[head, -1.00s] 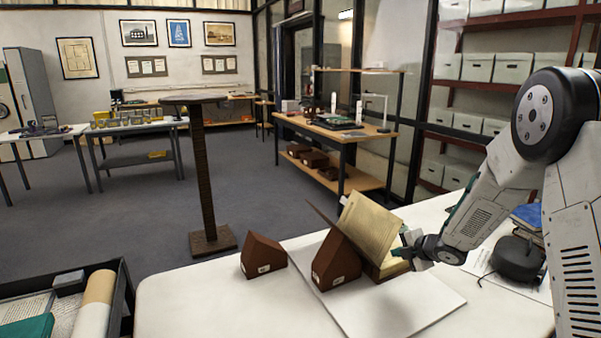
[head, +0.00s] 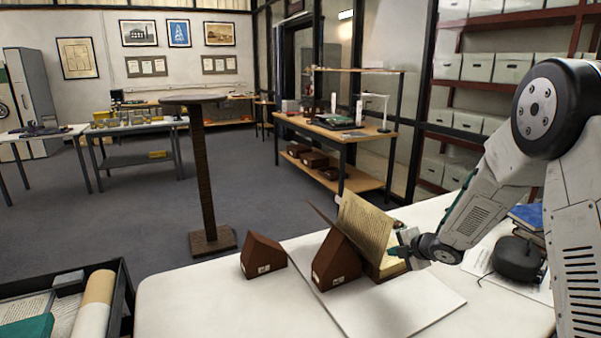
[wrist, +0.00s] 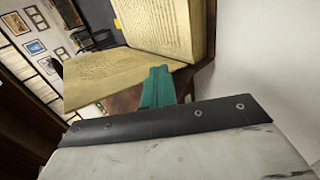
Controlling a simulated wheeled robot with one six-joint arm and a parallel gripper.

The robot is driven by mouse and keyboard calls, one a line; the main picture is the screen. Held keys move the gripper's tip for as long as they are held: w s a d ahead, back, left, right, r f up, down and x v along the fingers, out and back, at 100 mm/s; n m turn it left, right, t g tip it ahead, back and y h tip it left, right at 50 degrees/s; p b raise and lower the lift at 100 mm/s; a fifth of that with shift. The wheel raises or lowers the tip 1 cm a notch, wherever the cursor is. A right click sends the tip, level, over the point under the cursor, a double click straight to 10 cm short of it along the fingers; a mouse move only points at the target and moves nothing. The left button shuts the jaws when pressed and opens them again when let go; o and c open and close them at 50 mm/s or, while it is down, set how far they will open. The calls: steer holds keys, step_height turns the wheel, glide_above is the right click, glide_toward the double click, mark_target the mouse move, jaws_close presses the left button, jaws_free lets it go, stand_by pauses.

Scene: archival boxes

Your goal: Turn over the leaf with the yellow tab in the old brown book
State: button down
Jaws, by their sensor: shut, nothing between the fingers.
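The old brown book (head: 367,229) lies open on brown wedge supports, its left cover tilted up. A printed leaf stands steeply raised in the head view. In the wrist view one printed page (wrist: 120,76) slants across the left and another printed page (wrist: 170,26) stands behind it. My gripper (head: 402,245) is at the right side of the book, close to the raised leaf. Its teal fingers (wrist: 158,87) are shut and empty, in front of the pages; I cannot tell whether they touch the leaf.
A white board (head: 425,306) lies under the supports on the white table (head: 190,305). A spare brown wedge (head: 263,256) stands to the left. A dark object (head: 519,260) and papers lie at the right. A dark tray (head: 121,290) with rolls and sheets is at the lower left.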

steer(key=shift+s+a+r, duration=0.25)
steer(key=shift+a, duration=0.35)
steer(key=shift+s+a+r, duration=0.1)
steer(key=shift+s+a, duration=0.3)
steer(key=shift+a, duration=0.3)
steer(key=shift+s+a, duration=0.35)
steer(key=shift+a, duration=0.4)
